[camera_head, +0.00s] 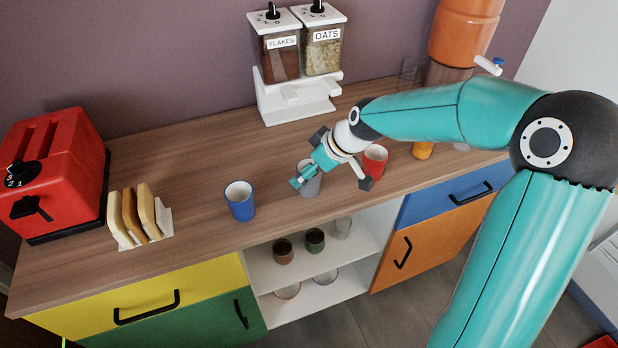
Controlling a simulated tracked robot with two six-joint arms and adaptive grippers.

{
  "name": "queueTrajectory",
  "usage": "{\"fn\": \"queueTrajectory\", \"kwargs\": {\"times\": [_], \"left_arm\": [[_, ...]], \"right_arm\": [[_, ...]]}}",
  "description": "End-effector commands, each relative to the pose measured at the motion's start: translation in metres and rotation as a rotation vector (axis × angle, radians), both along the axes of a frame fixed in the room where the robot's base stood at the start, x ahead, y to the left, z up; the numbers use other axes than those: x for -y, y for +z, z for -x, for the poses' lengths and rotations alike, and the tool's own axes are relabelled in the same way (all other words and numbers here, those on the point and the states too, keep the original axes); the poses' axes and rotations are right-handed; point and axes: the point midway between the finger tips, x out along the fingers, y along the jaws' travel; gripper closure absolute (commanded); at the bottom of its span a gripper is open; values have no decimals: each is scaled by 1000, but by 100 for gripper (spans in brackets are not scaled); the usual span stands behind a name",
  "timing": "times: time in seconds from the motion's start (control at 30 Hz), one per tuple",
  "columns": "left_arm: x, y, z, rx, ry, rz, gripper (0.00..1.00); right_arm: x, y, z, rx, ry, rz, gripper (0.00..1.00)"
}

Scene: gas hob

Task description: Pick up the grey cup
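The grey cup (311,187) stands on the wooden counter, near its front edge, at the centre of the camera_head view. My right gripper (318,166) reaches in from the right and is over the cup, covering part of its rim and upper side. I cannot tell whether the fingers touch the cup, and their opening is not clear from this angle. My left gripper is not in view.
A blue cup (240,202) stands left of the grey cup, and a red cup (375,160) stands right of it. A toast rack (137,216) and red toaster (55,175) are at the left. A cereal dispenser (298,65) stands at the back. Open shelves (312,262) below hold more cups.

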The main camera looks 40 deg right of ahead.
Motion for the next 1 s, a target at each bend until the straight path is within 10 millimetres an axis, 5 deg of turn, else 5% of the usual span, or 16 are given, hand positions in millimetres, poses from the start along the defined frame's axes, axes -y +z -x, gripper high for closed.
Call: {"fn": "queueTrajectory", "kwargs": {"times": [0.27,0.7,1.0], "left_arm": [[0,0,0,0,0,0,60],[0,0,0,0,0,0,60],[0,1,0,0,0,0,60]], "right_arm": [[0,-4,-2,0,-2,1,8],[0,-4,-2,0,-2,1,79],[0,-2,-2,1,-2,1,80]]}}
